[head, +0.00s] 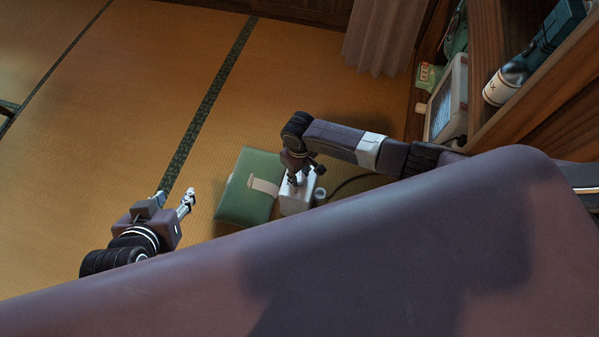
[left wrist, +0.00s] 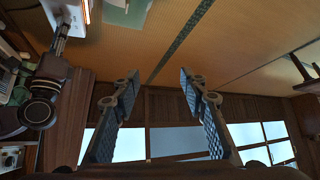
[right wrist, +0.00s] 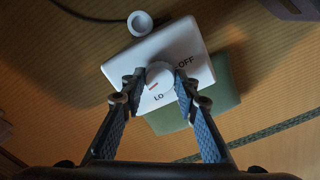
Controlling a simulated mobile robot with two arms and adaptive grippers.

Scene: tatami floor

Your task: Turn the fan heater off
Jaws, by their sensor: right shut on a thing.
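The white fan heater (head: 297,200) stands on the tatami floor. In the right wrist view its top (right wrist: 120,68) carries a round white knob (right wrist: 160,74) with OFF and LO printed beside it. The knob's red mark is on the side towards LO. My right gripper (right wrist: 156,76) is shut on the knob from above; it also shows in the head view (head: 293,180). An orange glow (left wrist: 86,12) shows at the heater's edge in the left wrist view. My left gripper (head: 176,198) is open and empty, apart from the heater; its spread fingers show in the left wrist view (left wrist: 158,78).
A green cushion-like block (head: 240,205) lies beside the heater. A small white round cup-like thing (right wrist: 140,23) stands on its other side, near a dark cord (head: 350,183). A wooden shelf (head: 500,125) stands at right.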

